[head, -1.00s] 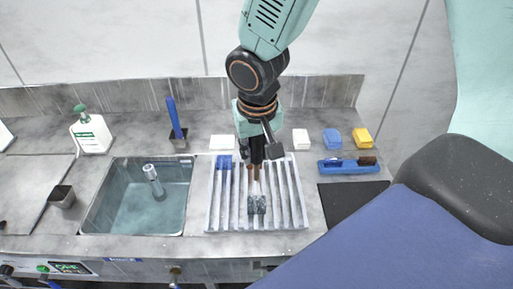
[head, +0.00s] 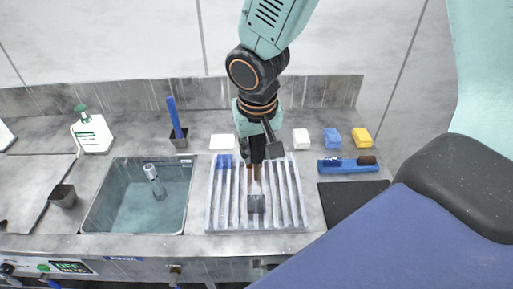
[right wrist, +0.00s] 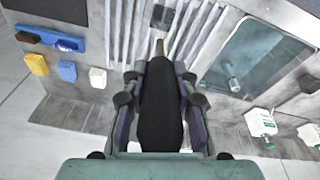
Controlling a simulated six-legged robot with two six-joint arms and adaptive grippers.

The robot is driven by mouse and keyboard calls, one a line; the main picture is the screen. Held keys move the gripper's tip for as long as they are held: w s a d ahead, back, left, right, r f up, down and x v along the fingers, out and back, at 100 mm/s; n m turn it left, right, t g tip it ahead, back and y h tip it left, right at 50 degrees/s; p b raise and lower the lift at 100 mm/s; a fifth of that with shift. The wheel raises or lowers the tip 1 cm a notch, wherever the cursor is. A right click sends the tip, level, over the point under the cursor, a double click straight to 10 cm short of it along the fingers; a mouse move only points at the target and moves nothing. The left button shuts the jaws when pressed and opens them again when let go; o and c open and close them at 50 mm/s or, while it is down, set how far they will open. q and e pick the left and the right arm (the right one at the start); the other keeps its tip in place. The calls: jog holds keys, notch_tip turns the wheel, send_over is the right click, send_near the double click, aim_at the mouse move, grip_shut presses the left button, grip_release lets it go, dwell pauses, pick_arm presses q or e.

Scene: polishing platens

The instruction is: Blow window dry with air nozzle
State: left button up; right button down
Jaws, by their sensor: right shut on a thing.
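The window (head: 256,205) is a small dark grey square lying on the slatted rack (head: 214,215) in the middle of the counter. Its surface looks plain and even; it also shows in the right wrist view (right wrist: 162,16). My right gripper (head: 257,158) points down above the rack, just behind the window. It is shut on the air nozzle, a black body (right wrist: 160,105) with a brownish tip (right wrist: 160,47) that points toward the window, apart from it. The fingers hide part of the nozzle in the head view. My left gripper is not in view.
A sink (head: 140,215) with a grey cylinder in it lies left of the rack. A soap bottle (head: 91,130) and a blue-handled tool (head: 175,118) stand behind. White, blue and yellow (head: 362,137) blocks, a blue tray (head: 340,168) and a dark mat (head: 350,200) lie right.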

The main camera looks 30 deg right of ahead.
jog(key=shift+w, duration=0.15)
notch_tip(320, 180, up, 2)
jog(key=shift+r+p, duration=0.2)
jog(key=shift+p, duration=0.9)
notch_tip(320, 180, up, 3)
jog(key=p, duration=0.2)
jog(key=shift+f+p, duration=0.1)
jog(key=shift+p, duration=0.25)
jog(key=shift+f, duration=0.1)
